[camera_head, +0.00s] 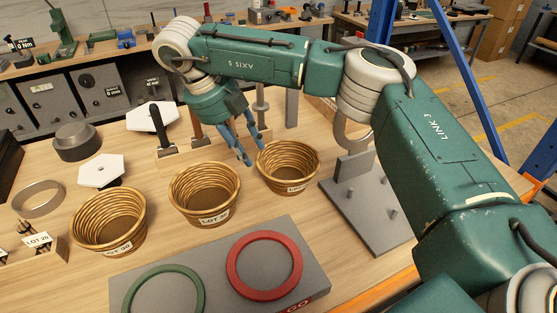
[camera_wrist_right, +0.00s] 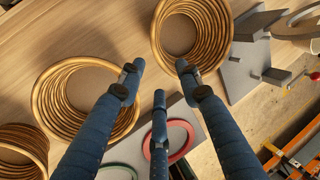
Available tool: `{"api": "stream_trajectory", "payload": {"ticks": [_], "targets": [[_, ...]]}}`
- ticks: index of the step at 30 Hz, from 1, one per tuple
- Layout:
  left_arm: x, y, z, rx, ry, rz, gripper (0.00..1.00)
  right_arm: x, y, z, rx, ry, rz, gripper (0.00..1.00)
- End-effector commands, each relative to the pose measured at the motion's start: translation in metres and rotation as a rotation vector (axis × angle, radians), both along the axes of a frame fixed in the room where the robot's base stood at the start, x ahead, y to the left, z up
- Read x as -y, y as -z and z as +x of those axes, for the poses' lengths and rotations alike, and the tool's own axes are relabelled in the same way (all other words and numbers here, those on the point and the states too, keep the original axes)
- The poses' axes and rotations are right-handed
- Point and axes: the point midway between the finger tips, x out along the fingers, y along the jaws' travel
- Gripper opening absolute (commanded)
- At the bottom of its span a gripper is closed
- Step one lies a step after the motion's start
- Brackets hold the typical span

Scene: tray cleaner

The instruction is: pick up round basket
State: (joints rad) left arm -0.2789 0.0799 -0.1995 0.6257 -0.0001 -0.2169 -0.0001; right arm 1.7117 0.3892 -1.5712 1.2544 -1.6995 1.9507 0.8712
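Three round woven baskets with LOT labels stand on the wooden bench: a left one (camera_head: 108,220), a middle one (camera_head: 204,192) and a right one (camera_head: 288,166). All are upright and look empty. My right gripper (camera_head: 253,151) hangs above the bench between the middle and right baskets, its blue fingers spread and empty. In the right wrist view, the fingertips of the gripper (camera_wrist_right: 157,77) lie between the right basket (camera_wrist_right: 158,38) and the middle basket (camera_wrist_right: 43,100). I cannot tell whether a finger touches a rim. My left gripper is out of view.
A grey plate (camera_head: 215,262) with a green ring (camera_head: 128,292) and a red ring (camera_head: 236,282) lies in front. A grey pegged stand (camera_head: 378,225) is right of the right basket. White hexagonal pieces (camera_head: 101,173), a dark cylinder (camera_head: 77,142) and a metal ring (camera_head: 20,206) sit at left.

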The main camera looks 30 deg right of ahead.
Motion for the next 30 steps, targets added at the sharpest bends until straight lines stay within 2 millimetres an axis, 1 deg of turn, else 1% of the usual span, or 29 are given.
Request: {"api": "stream_trajectory", "payload": {"ticks": [1,3,6,9,11,14,19,22,25,30], "targets": [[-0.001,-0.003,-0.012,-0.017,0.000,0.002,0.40,0.003,0.006,-0.001,-0.004,0.001,-0.001,0.35],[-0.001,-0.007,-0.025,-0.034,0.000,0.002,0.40,0.008,0.016,-0.002,-0.007,0.003,-0.001,0.35],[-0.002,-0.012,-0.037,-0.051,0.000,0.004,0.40,0.014,0.031,-0.002,-0.004,0.003,-0.002,0.35],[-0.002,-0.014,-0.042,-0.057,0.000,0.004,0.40,0.017,0.041,-0.002,-0.004,0.001,-0.001,0.35],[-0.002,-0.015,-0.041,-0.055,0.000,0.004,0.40,0.018,0.046,-0.002,-0.003,0.001,0.000,0.35],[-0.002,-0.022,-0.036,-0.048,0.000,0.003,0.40,0.022,0.051,-0.002,-0.004,0.001,-0.002,0.35],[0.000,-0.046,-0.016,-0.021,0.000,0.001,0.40,0.032,0.072,-0.004,-0.006,0.002,-0.002,0.35],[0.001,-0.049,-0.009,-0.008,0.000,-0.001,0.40,0.036,0.087,-0.003,-0.005,0.002,-0.001,0.35],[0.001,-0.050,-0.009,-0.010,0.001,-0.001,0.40,0.038,0.094,-0.003,-0.002,0.001,-0.001,0.35],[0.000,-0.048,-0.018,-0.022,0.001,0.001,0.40,0.038,0.096,-0.003,-0.001,0.000,-0.001,0.35]]}}
